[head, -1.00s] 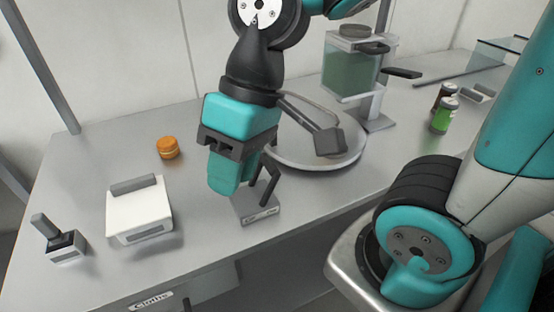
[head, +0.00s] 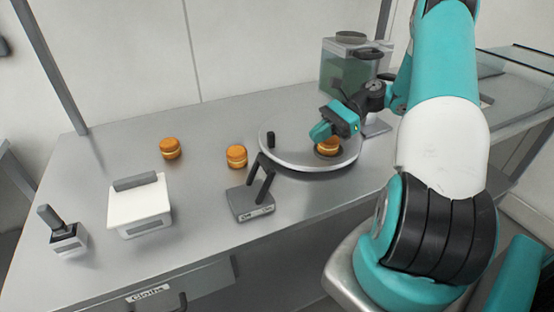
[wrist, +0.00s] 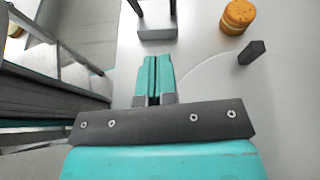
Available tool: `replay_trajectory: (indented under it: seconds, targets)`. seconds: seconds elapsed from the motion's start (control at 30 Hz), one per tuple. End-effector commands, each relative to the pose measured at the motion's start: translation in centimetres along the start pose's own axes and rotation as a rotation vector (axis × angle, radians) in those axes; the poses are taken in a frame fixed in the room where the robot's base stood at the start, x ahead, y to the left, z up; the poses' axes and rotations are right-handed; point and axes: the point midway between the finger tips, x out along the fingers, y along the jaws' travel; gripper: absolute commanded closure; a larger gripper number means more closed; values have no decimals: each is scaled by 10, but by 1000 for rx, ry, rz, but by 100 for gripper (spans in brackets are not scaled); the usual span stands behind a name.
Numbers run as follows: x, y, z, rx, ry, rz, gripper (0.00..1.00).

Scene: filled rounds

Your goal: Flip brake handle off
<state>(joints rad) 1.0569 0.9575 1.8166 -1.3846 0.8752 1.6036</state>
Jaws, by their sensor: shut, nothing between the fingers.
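A small grey box (head: 252,208) with a lettered front plate stands on the counter near its front edge. The dark brake handle (head: 266,186), a bent bar, rises from its top. The box also shows at the top of the wrist view (wrist: 157,34), with the handle cut off by the frame. My gripper (head: 320,131) is over the round grey turntable (head: 290,158), to the right of and behind the box and apart from it. In the wrist view my gripper (wrist: 152,62) is shut, with its fingertips together and nothing between them.
An orange filled round (head: 329,146) sits on the turntable by my gripper; a dark post (head: 271,140) stands at its left. Two more rounds (head: 237,156) (head: 170,148) lie on the counter. A white lidded box (head: 140,208) and a joystick-like lever (head: 65,235) stand left.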

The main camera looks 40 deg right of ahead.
Motion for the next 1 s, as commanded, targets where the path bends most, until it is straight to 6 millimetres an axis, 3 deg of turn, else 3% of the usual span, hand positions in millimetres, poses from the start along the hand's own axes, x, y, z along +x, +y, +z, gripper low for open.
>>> replay_trajectory:
  seconds: [0.13, 0.57, 0.77, 1.0]
  targets:
    - [-12, 6, -16, 77, -41, -38, 100]
    - [-8, 6, -16, 88, -48, -38, 100]
    - [15, 6, -14, 91, -50, -35, 100]
    - [66, 4, -11, 91, -49, -35, 100]
